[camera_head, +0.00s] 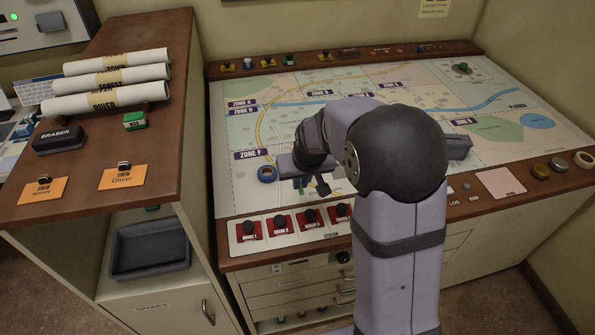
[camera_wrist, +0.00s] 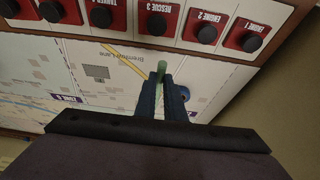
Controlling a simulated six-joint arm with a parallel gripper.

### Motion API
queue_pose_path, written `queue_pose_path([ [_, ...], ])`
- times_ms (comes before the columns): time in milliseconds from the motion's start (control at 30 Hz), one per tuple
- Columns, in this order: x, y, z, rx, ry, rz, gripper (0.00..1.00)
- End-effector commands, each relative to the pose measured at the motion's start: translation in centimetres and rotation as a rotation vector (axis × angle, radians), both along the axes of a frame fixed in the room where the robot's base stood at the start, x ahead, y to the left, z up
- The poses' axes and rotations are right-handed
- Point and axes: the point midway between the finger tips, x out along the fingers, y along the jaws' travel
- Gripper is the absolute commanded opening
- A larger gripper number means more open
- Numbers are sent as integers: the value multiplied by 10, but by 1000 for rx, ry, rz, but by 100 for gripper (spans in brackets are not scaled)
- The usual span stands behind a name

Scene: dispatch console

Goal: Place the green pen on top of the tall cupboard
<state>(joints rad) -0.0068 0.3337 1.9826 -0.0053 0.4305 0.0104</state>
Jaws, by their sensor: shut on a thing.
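The green pen (camera_wrist: 161,70) shows in the wrist view between the two dark fingers of my gripper (camera_wrist: 160,86). In the head view my gripper (camera_head: 313,184) is over the lower left part of the map desk, near the red buttons; I cannot make out the pen there. The tall cupboard (camera_head: 162,150) stands at the left with a brown wooden top. My gripper is to the right of it.
A grey tray (camera_head: 150,250) sits on the shelf below.

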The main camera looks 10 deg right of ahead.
Motion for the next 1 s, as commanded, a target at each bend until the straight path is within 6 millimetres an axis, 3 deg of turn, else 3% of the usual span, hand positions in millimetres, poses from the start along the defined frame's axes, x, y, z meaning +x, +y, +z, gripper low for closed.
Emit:
queue_pose_path([
  [100,24,1,6,0,-1,1,0],
  [233,42,2,11,0,-2,1,0],
  [567,56,3,14,-1,0,0,0],
  [1000,55,3,-39,-1,2,0,0],
])
